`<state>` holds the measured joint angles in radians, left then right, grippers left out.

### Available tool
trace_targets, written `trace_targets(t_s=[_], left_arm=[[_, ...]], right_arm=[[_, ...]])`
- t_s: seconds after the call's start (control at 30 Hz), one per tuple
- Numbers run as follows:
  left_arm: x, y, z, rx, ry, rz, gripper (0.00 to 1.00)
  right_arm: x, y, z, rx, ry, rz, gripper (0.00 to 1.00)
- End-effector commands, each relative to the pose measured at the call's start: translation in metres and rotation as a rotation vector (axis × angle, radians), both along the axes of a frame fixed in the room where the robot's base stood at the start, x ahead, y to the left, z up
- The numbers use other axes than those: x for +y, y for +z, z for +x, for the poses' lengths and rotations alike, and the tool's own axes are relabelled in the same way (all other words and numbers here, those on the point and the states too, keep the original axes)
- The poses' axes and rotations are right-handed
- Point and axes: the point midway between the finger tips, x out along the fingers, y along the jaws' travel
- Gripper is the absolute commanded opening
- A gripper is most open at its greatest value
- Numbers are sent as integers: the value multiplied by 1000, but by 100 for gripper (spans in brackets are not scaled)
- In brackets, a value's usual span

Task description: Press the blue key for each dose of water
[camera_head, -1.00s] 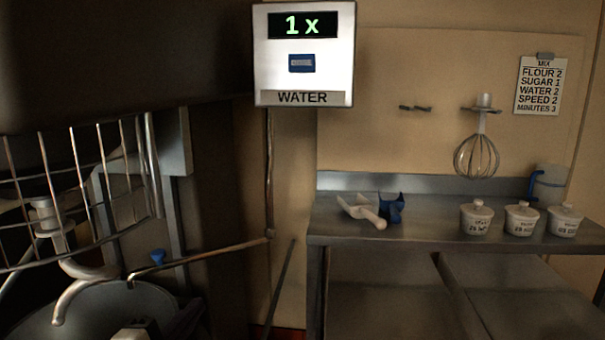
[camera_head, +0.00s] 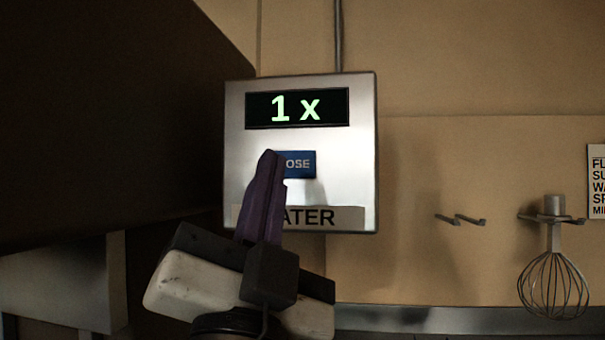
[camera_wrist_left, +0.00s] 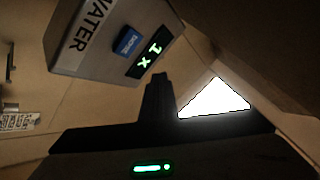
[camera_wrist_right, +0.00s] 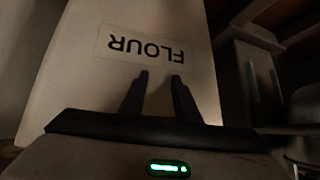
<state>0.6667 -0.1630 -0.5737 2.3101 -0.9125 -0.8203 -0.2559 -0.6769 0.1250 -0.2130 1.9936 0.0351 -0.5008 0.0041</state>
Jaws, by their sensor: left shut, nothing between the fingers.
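The water box (camera_head: 238,130) is a pale metal panel on the wall, and its display (camera_head: 297,108) reads "1 x". The blue key (camera_head: 301,163), marked "DOSE", sits below the display. My left gripper (camera_head: 268,156) is shut and empty, pointing up in front of the box, and its tip covers the left part of the key. In the left wrist view the blue key (camera_wrist_left: 127,42) shows up and left of the fingertips (camera_wrist_left: 160,77). I cannot tell whether they touch. My right gripper (camera_wrist_right: 159,77) is open and empty, in front of a pale container labelled "FLOUR" (camera_wrist_right: 100,80).
A dark bulky shape (camera_head: 110,110) fills the left side close to the box. A whisk (camera_head: 552,285) hangs at the right, beside wall hooks (camera_head: 460,219) and a partly cut-off recipe sign (camera_head: 597,180).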

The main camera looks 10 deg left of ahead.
Motion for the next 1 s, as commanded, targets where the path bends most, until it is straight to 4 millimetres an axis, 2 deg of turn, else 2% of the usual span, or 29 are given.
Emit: trace_targets(t_s=[0.1,0.47,0.67,1.0], left_arm=[[-1,7,-6,-14,-5,-13,0],[-1,6,-3,-12,-4,-11,0],[-1,6,15,-12,-4,-9,0],[-1,5,63,-11,-3,-11,0]], right_arm=[[0,-3,-3,9,1,-1,29],[0,-8,-9,25,2,-3,29],[0,-8,-8,19,3,-2,29],[2,-9,-4,8,5,0,29]])
